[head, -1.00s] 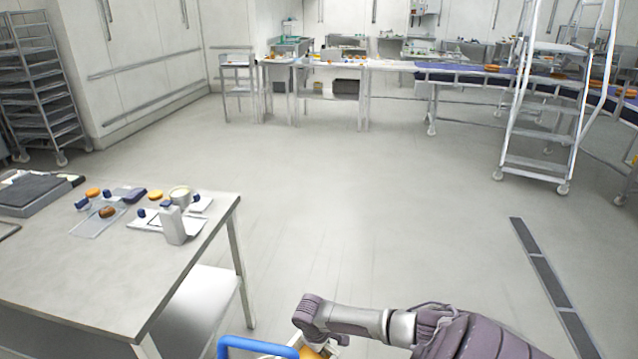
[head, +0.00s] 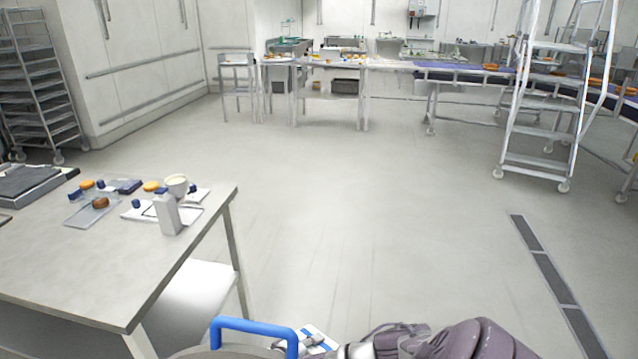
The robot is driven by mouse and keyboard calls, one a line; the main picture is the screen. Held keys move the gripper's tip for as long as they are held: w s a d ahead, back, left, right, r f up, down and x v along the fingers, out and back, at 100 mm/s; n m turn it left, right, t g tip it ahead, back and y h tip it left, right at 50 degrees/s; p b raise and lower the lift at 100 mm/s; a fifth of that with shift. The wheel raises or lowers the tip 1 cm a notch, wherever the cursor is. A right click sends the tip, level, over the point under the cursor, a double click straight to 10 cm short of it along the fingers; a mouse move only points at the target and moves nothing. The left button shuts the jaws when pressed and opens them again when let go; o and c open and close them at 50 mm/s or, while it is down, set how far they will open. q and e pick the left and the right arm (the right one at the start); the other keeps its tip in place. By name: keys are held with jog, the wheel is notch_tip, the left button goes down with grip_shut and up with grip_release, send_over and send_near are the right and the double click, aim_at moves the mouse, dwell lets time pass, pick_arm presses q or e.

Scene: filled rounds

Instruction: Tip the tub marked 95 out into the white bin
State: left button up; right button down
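My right arm comes in at the bottom edge, and its gripper (head: 300,345) is low in the picture, mostly cut off. Beside it is a small white piece with blue stripes (head: 320,337); it may be part of a tub, but no number can be read. Whether the gripper holds it cannot be told. A thick blue bar (head: 255,326) stands just left of the gripper, with a grey rounded edge below it. No white bin can be made out for certain. My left gripper is not in view.
A table (head: 130,270) on the left bears a white carton (head: 167,214), a pale cup (head: 176,184), orange rounds (head: 151,186) and a tray with a brown round (head: 100,202). Open floor (head: 370,200) lies ahead. A step ladder (head: 535,130) stands at the right.

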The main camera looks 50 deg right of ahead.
jog(key=shift+a+h+b, duration=0.3)
jog(key=shift+a+h, duration=0.35)
jog(key=shift+h, duration=0.15)
jog(key=shift+a+r+h, duration=0.35)
jog(key=shift+a+h, duration=0.1)
jog(key=shift+h, duration=0.15)
jog(key=shift+a, duration=0.1)
dwell(1.8)
